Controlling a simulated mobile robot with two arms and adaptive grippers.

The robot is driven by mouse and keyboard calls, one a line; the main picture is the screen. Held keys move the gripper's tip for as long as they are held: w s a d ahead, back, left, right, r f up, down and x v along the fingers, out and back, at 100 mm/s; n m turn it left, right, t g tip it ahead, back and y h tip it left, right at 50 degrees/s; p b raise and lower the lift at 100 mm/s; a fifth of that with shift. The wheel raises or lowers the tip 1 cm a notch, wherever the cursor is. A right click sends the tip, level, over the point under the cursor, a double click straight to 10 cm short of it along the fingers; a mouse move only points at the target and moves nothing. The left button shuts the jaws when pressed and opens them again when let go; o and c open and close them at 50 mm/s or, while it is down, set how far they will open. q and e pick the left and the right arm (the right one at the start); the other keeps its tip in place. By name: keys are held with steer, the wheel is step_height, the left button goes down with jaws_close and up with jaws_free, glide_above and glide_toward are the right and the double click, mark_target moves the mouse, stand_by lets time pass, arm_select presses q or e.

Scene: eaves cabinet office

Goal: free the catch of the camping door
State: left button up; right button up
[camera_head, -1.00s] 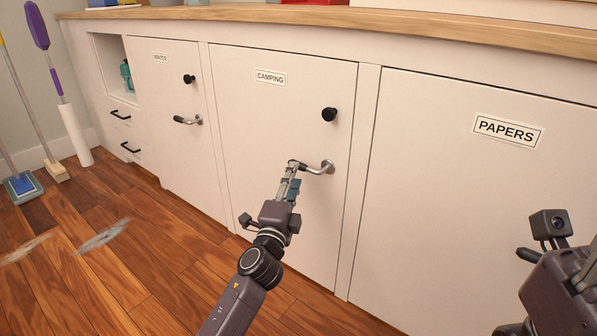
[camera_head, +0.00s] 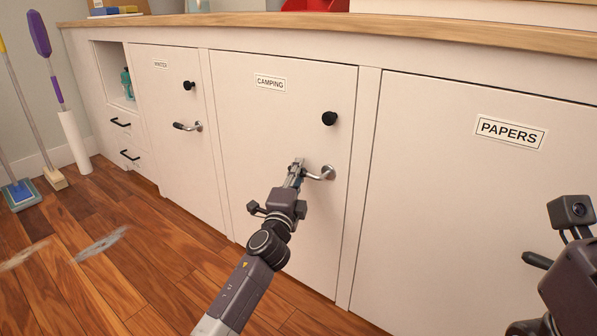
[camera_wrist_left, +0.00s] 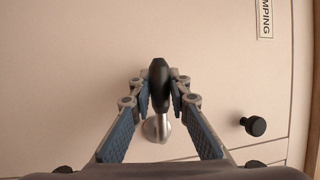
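The camping door (camera_head: 265,130) is a white panel with a CAMPING label (camera_head: 270,82). It sits flush in the cabinet front. Its catch is a lever handle (camera_head: 326,173) with a metal stem at the right and a dark grip reaching left, roughly level. A black round knob (camera_head: 329,118) is above it. My left gripper (camera_head: 297,168) is at the grip end. In the left wrist view, the fingertips (camera_wrist_left: 161,92) close in on both sides of the dark grip (camera_wrist_left: 159,78). The head view hides most of the grip. My right gripper's fingers are out of view.
The papers door (camera_head: 470,220) is to the right, shut. A narrower door (camera_head: 172,120) with its own knob and lever is to the left. A broom and mop (camera_head: 55,175) stand at the far left.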

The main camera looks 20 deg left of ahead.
arm_select(q)
jaws_close()
